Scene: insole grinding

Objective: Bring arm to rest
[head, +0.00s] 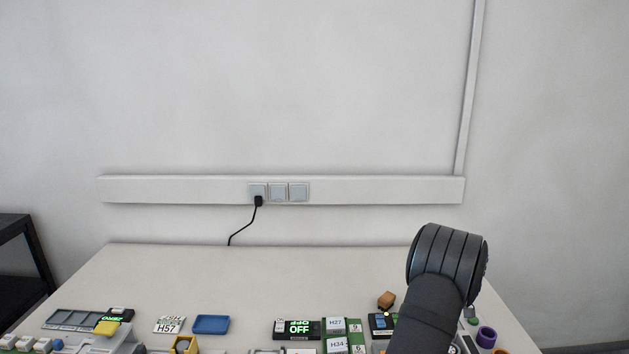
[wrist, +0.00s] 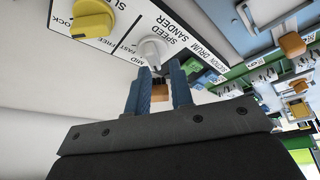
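My gripper (wrist: 161,70) shows in the wrist view, its two blue fingers apart with a gap between them. A white knob (wrist: 153,48) on a panel marked SPEED and DRUM SANDER (wrist: 118,42) lies just beyond the fingertips. I cannot tell whether the fingers touch it. A small orange-brown block and something dark show through the gap. In the head view my dark arm rises at the lower right of the bench, and the gripper is hidden there.
The bench (head: 250,270) has a clear back half. A yellow knob (wrist: 93,18) is on the panel.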

